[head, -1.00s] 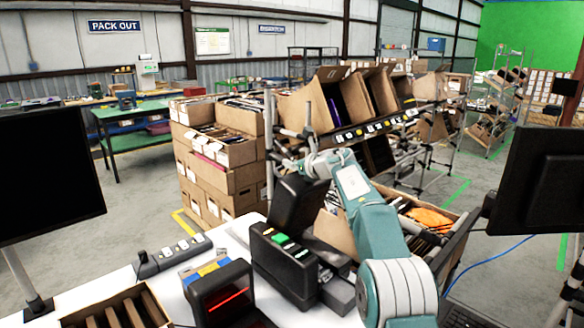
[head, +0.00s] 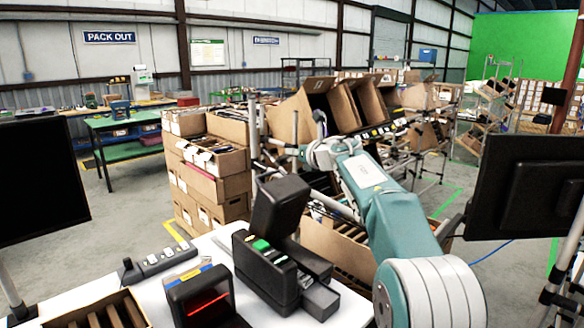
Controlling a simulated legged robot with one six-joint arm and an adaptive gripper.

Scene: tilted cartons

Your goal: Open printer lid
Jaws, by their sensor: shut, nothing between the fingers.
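The black printer (head: 254,277) stands on the white table, with a green button (head: 261,245) on its front part. Its black lid (head: 276,207) stands raised and tilted above the body. My gripper (head: 272,158) is small and partly lost against the rack and cartons behind it. It is shut and empty, just above and behind the lid's top edge in the picture. I cannot tell whether it touches the lid. My teal arm reaches to it from the lower right.
A black scanner with a red light (head: 204,299) stands left of the printer, near a grey button strip (head: 160,261). A divided carton (head: 97,312) is at the lower left. Monitors flank the table (head: 42,172), (head: 522,188). Stacked cartons (head: 213,190) and tilted cartons stand behind.

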